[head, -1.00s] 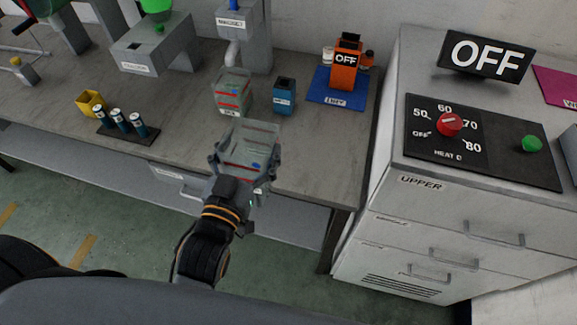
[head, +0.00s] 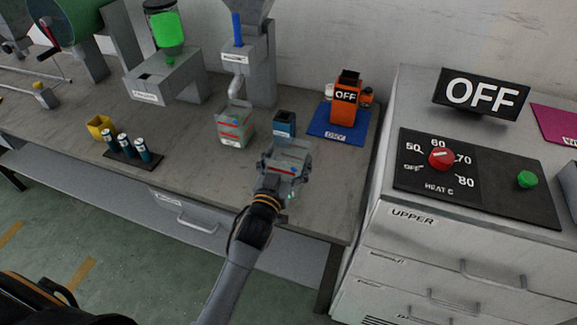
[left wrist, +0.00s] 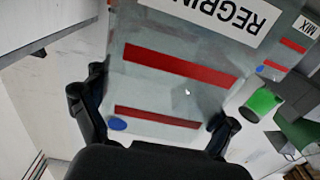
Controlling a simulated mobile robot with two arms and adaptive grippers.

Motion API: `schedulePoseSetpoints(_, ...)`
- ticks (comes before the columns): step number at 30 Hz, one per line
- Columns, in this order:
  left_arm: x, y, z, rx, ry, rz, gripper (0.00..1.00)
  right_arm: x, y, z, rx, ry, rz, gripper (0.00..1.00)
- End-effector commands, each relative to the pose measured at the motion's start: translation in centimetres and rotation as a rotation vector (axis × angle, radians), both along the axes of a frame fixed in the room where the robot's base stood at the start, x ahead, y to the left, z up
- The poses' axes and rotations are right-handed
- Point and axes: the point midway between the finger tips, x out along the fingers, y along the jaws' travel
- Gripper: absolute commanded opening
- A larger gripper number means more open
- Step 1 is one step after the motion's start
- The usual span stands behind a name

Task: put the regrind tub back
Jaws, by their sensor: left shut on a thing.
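The regrind tub (head: 290,158) is a clear grey tub with red bands, held up in front of the bench's right part. In the left wrist view the tub (left wrist: 180,75) fills the middle, its REGRIND label upside down. My left gripper (head: 283,172) is shut on it, with one finger on each side of the tub in the wrist view. A similar tub (head: 235,130) stands on the bench to the left; in the wrist view a tub marked MIX (left wrist: 295,45) is at the right edge. My right gripper is not in view.
A small blue container (head: 284,125) stands just behind the held tub. A blue mat (head: 322,129) bears an orange box (head: 345,103) marked OFF. A rack of dark cylinders (head: 130,157) and a yellow cup (head: 101,128) stand left. The white cabinet (head: 400,240) bounds the right.

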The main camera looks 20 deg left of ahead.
Motion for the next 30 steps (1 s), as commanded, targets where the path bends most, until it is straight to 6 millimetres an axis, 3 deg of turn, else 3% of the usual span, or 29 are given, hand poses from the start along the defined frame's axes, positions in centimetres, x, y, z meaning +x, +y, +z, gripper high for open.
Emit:
schedulePoseSetpoints(11, 0.9, 0.1, -3.7, -0.002, 0.001, 0.001, 0.39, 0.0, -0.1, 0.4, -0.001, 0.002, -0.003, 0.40)
schedulePoseSetpoints(23, 0.8, 0.1, -4.4, -0.001, -0.001, 0.000, 0.39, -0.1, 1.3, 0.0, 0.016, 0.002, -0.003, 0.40)
schedulePoseSetpoints(24, 0.8, 0.1, -4.3, -0.001, -0.001, 0.000, 0.92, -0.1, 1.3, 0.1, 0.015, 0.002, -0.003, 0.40)
schedulePoseSetpoints(26, 0.8, 0.1, -4.3, -0.001, 0.000, 0.000, 1.00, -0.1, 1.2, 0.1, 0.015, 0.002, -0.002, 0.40)
schedulePoseSetpoints(30, 0.8, 0.1, -4.3, -0.001, 0.000, 0.000, 1.00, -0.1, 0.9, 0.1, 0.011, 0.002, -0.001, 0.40)
